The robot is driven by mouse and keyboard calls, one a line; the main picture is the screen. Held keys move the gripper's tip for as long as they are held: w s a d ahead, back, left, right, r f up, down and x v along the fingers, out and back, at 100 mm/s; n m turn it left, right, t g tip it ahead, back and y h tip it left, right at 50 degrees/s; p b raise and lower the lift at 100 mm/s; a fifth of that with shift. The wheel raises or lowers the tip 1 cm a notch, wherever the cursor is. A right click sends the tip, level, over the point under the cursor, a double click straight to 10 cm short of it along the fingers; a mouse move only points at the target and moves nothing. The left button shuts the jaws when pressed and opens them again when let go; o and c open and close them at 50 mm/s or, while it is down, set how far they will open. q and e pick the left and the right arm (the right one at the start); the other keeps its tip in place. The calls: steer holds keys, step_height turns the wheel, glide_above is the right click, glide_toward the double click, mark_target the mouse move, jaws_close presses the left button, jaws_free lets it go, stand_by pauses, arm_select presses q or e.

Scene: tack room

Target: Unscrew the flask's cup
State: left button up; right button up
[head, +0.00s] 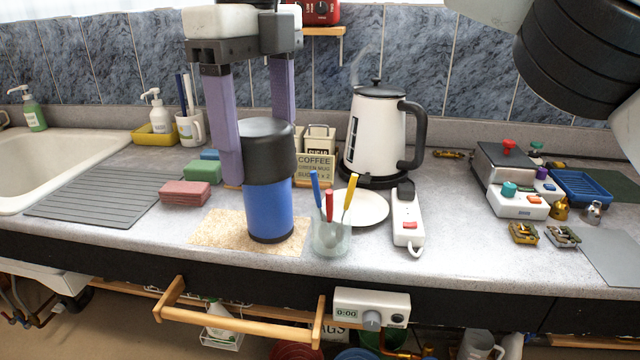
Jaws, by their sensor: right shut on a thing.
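The flask (269,211) stands upright on a tan cork mat (213,231) near the counter's front edge. Its body is blue, and its black cup (266,152) sits on top, in line with the body. My right gripper (262,165) comes down from above with two purple fingers and is shut on the cup. One finger shows along the cup's left side; the other passes behind the cup on the right, its tip hidden. I see no gap between cup and body. My left gripper is not in view.
A glass with colored-handled utensils (331,238) stands close right of the flask. Sponges (186,193) lie to the left. A wooden rail (240,315) runs below the counter front.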

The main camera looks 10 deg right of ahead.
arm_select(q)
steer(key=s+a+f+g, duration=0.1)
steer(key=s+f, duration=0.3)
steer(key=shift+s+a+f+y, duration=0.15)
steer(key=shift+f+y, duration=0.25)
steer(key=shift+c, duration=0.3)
arm_select(e)
steer(key=s+d+f+n, duration=0.5)
steer(key=d+f+n, duration=0.5)
steer(key=n, duration=0.3)
steer(key=s+d+f+n, duration=0.5)
steer(key=d+f+n, duration=0.5)
steer(key=f+n, duration=0.2)
steer(key=shift+s+d+f+n, duration=0.25)
steer(key=shift+f+n, duration=0.05)
steer(key=shift+n, duration=0.1)
